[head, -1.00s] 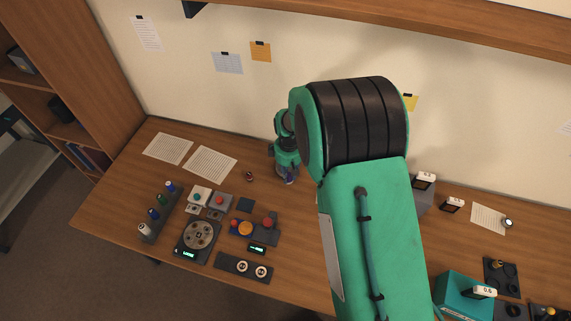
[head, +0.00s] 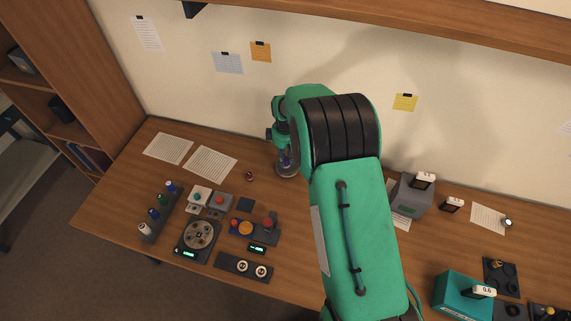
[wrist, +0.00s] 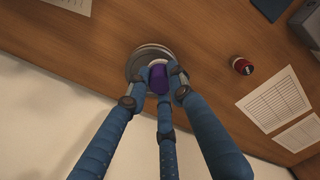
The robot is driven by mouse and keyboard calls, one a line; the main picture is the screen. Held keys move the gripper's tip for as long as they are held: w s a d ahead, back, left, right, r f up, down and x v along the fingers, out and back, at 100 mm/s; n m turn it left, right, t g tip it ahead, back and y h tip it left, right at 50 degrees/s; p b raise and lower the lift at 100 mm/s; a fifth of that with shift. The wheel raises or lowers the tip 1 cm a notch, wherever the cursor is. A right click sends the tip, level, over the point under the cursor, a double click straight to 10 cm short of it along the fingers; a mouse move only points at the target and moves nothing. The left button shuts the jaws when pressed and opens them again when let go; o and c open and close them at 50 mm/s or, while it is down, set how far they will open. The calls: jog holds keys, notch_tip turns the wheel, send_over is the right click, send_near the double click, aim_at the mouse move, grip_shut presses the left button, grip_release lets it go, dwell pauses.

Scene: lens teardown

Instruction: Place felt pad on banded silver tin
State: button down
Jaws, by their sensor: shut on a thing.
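My gripper (wrist: 160,72) has its blue fingers shut on a small purple piece (wrist: 158,82), which appears to be the felt pad. Directly behind it in the wrist view is a round silver thing with ringed edges (wrist: 137,62), apparently the banded silver tin; the fingers and the pad hide part of it. I cannot tell whether the pad touches it. In the head view my gripper (head: 287,158) is at the back of the table, left of my forearm, over the silver tin (head: 286,174).
A small dark-red round item (wrist: 242,66) lies beside the tin; it also shows in the head view (head: 249,176). Paper sheets (head: 209,163) lie to the left. Racks, buttons and a round dial plate (head: 199,234) fill the front left. A grey box (head: 412,195) stands right of my arm.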

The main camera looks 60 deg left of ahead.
aim_at(286, 164)
jog(key=shift+f, duration=0.15)
jog(key=shift+f, duration=1.6)
jog(key=shift+f, duration=0.2)
jog(key=c, duration=1.5)
grip_release()
jog(key=shift+c, duration=0.2)
jog(key=shift+r, duration=0.2)
notch_tip(286, 164, up, 12)
